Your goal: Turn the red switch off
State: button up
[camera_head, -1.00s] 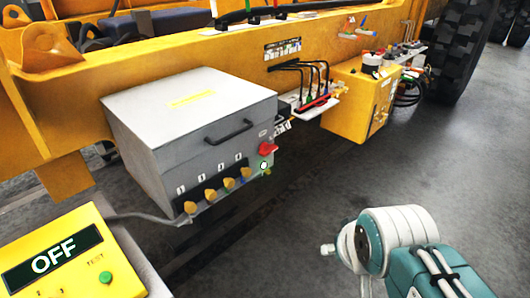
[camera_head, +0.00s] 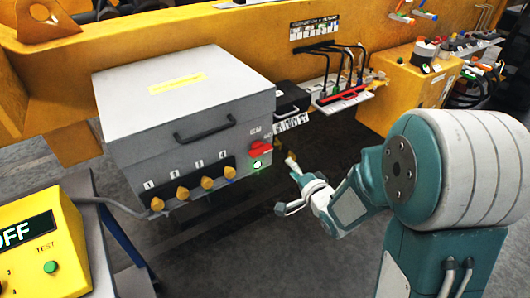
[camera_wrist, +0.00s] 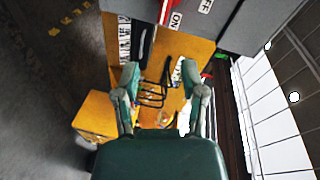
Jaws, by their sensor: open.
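The red switch (camera_head: 261,147) is on the right end of the front of a grey box (camera_head: 135,120). A lit green lamp (camera_head: 257,165) sits just below it. My gripper (camera_head: 287,184) is open and empty, a short way right of and below the switch, apart from it. In the wrist view my open fingers (camera_wrist: 160,70) have nothing between them up close. A red part (camera_wrist: 163,12) shows at the top edge there, beside an ON label (camera_wrist: 175,20); it looks like the switch, partly cut off.
Several yellow knobs (camera_head: 208,183) line the box's lower front. A small black-lidded box (camera_head: 291,99) and a cable panel (camera_head: 345,100) are to the right. A yellow box (camera_head: 415,85) stands farther right. A yellow tester (camera_head: 40,250) is at lower left. The floor below is clear.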

aim_at(262, 154)
jog(key=w+a+y, duration=0.1)
jog(key=w+a, duration=0.1)
jog(key=w+a+f+m, duration=0.1)
jog(key=w+a, duration=0.1)
jog(key=a, duration=0.1)
jog(key=w+a+y, duration=0.1)
jog(key=w+a, duration=0.1)
jog(key=w, duration=0.1)
jog(key=shift+a+f+m+t+y, duration=0.3)
jog(key=shift+f+m, duration=0.1)
jog(key=shift+w+a, duration=0.1)
jog(key=shift+w, duration=0.45)
grip_shut()
